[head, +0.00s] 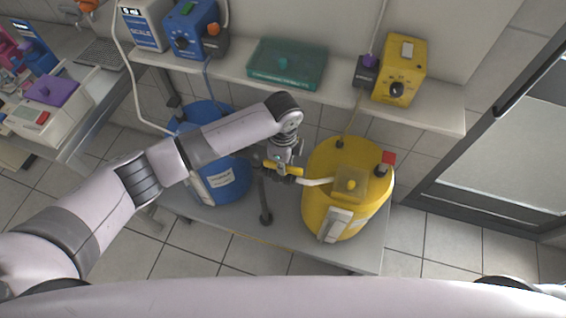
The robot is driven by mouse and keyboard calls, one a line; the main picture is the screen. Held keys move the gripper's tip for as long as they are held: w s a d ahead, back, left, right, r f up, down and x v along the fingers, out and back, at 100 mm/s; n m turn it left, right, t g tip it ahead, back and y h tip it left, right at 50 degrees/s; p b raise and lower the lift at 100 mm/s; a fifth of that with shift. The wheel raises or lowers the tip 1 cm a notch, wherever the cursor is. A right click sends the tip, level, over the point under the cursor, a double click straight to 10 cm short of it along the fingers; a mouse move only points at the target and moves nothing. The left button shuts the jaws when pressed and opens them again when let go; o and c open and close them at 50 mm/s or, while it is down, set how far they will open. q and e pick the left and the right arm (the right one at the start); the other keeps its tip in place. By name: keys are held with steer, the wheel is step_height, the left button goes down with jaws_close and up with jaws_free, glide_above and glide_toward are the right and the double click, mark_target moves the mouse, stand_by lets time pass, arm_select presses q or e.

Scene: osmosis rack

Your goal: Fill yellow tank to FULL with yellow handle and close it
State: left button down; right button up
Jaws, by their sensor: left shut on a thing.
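The yellow tank (322,170) stands at the right end of the low grey bench. It has a paler yellow block with a knob on top, a red cap at its right and a white label on its front. A yellow handle (270,166) lies at the tank's left, in front of a dark upright post. A white spout-like piece runs between the handle area and the tank top. My left gripper (282,172) points down and is shut on the yellow handle; its fingertips are small and partly hidden. My right gripper is not in view.
A blue tank (226,183) stands left of the post, partly behind my left arm. The shelf above holds a yellow pump box (399,70), a green case (288,63) and a blue pump box (190,28). Tubes hang from the shelf. Floor in front is clear.

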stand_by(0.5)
arm_select(q)
steer(key=m, duration=0.3)
steer(key=shift+m, duration=0.4)
steer(key=m, duration=0.5)
steer(key=shift+m, duration=0.3)
steer(key=m+b, duration=0.1)
steer(key=m, duration=0.3)
steer(key=m+b, duration=0.1)
steer(key=m, duration=0.4)
steer(key=shift+m, duration=0.3)
steer(key=c, duration=1.7)
jaws_free()
steer(key=shift+o, duration=0.2)
steer(key=shift+r, duration=0.1)
